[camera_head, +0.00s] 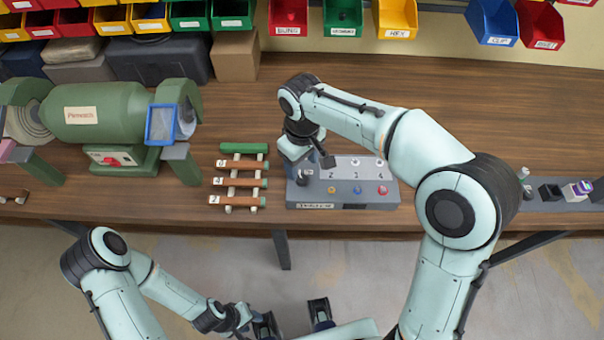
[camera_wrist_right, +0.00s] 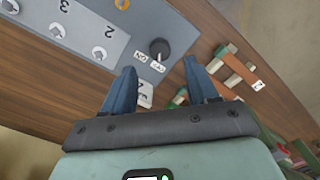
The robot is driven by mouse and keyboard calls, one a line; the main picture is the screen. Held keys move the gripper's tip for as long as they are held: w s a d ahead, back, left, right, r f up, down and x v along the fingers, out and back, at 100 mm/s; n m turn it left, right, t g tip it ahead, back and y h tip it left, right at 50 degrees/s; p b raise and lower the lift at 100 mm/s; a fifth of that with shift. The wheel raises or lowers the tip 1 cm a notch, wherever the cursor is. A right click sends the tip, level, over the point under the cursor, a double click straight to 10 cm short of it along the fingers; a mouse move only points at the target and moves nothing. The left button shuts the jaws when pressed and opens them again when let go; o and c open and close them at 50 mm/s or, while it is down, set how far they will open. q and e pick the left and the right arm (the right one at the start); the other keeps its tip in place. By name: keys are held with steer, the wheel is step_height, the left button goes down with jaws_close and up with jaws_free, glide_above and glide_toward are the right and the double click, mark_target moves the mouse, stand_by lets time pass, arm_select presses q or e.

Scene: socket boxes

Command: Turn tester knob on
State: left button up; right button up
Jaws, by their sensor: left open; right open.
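The tester is a grey box (camera_head: 343,195) on the wooden bench, with numbered silver sockets on its light top plate and coloured buttons along the front. Its black round knob (camera_wrist_right: 159,48) shows in the right wrist view beside small ON and OFF labels (camera_wrist_right: 141,57). In the head view the knob is hard to make out near my right gripper (camera_head: 304,170), which is over the tester's left end. In the right wrist view my right gripper (camera_wrist_right: 161,68) is open, with the knob just beyond and between its fingertips, seemingly apart. My left gripper (camera_head: 293,318) is open and empty in front of the bench.
A rack of numbered wooden bars (camera_head: 238,182) stands just left of the tester. A green machine (camera_head: 100,115) is further left. Coloured bins (camera_head: 397,17) line the back. A small grey holder (camera_head: 550,205) stands at the right. Bench behind the tester is mostly clear.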

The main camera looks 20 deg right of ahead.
mark_target(302, 178)
step_height(302, 178, down, 6)
stand_by(0.4)
steer(key=c, duration=1.1)
